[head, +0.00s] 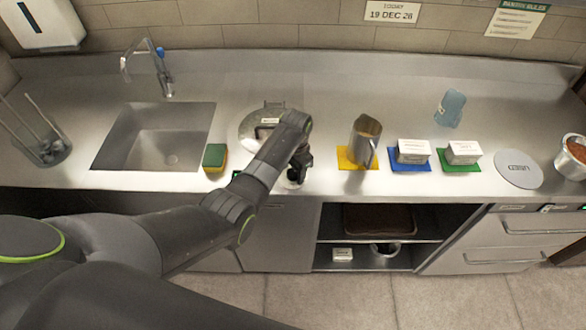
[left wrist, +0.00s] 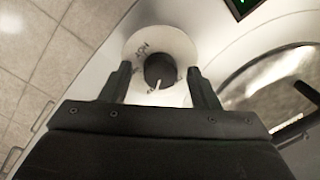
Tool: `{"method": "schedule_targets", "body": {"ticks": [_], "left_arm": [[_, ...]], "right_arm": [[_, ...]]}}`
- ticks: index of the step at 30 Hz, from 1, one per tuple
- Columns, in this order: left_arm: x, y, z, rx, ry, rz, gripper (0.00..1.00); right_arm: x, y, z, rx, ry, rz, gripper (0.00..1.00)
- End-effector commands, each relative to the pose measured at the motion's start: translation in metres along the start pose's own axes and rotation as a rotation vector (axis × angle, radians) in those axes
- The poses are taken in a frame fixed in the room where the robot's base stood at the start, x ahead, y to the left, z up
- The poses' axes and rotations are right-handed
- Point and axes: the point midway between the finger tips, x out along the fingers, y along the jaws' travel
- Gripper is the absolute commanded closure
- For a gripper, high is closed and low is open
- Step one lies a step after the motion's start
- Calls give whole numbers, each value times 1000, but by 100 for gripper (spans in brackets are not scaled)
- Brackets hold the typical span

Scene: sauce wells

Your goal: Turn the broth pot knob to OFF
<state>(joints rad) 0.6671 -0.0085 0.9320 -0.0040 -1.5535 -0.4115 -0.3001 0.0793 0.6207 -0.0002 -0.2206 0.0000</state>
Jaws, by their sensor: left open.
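The broth pot (head: 248,122) with its metal lid is set in the counter, partly hidden behind my left arm. Its knob (left wrist: 160,69) is dark and round with a white pointer. In the left wrist view the pointer aims toward the bottom of the picture, slightly left. A pale dial plate (left wrist: 178,42) with small dark lettering surrounds the knob; the lettering is hard to read. My left gripper (head: 297,174) is at the counter's front, just right of the pot. Its fingers are open, one on each side of the knob in the wrist view; contact cannot be told.
A sponge (head: 215,157) lies left of the pot, beside the sink (head: 120,150). A small green-lit display (left wrist: 240,7) is near the dial.

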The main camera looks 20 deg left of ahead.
Motion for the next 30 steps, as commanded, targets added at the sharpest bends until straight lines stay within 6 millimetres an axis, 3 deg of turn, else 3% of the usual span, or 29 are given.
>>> {"method": "schedule_targets", "body": {"ticks": [8, 18, 30], "left_arm": [[1, 0, 0, 0, 0, 0, 45], [1, 0, 0, 0, -1, 0, 89], [-1, 0, 0, -83, -6, 0, 89]], "right_arm": [[0, 0, 0, 0, 0, 0, 64], [0, 0, 0, 0, 0, 0, 64], [-6, 1, 0, 0, 0, 0, 64]]}}
